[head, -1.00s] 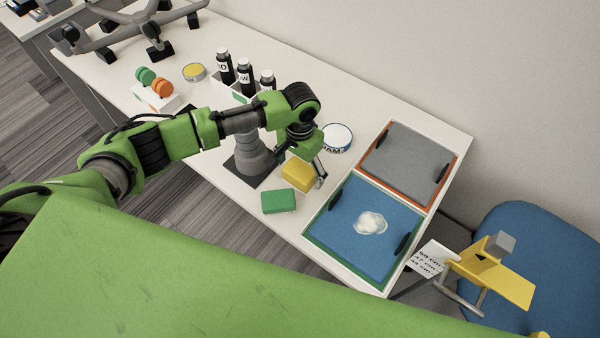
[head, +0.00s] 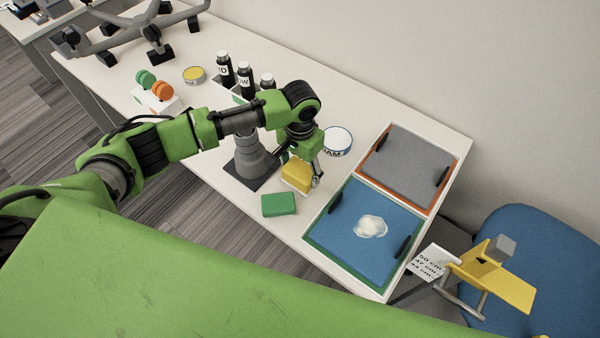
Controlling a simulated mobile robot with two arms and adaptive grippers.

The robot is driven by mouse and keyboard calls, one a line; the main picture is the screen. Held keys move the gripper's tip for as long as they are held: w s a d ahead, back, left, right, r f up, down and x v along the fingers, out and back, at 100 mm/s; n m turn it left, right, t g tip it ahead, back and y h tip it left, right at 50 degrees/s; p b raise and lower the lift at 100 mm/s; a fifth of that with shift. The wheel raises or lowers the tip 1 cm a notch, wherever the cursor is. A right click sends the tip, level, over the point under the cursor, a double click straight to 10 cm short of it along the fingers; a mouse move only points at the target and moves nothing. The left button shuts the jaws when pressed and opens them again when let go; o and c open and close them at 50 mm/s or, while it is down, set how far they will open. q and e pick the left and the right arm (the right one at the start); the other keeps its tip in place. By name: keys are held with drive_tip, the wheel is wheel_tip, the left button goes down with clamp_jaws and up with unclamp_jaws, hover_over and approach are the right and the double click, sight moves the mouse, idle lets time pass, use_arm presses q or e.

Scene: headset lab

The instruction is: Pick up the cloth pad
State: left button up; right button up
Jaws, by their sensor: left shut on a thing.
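A yellow block-shaped pad (head: 296,174) is in the left gripper, over the white table near its front edge. My left gripper (head: 304,168) points down and is shut on the yellow pad, with one finger showing along its right side. The other finger is hidden. A pale edge shows under the yellow pad; I cannot tell how far it is above the table. A green pad (head: 279,204) lies flat on the table just in front. My right gripper is out of view.
A blue tray (head: 345,252) with a whitish clump (head: 370,227) and a grey tray (head: 405,160) are at right. A round tin (head: 337,139) stands behind the gripper. Dark bottles (head: 244,78) stand behind my arm. A grey post (head: 247,150) stands left of the pad.

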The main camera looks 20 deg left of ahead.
use_arm(q)
drive_tip(key=s+r, duration=0.1)
drive_tip(key=r, duration=0.1)
drive_tip(key=s+d+r, duration=0.1)
drive_tip(key=r, duration=0.1)
drive_tip(key=s+d+r+b, duration=0.1)
drive_tip(key=s+r, duration=0.1)
drive_tip(key=shift+d+r, duration=0.2)
drive_tip(key=shift+r, duration=0.2)
drive_tip(key=s+d+r+b, duration=0.1)
drive_tip(key=s+d+r, duration=0.3)
drive_tip(key=s, duration=0.4)
drive_tip(key=shift+d+r, duration=0.25)
drive_tip(key=shift+r, duration=0.05)
drive_tip(key=shift+s, duration=0.1)
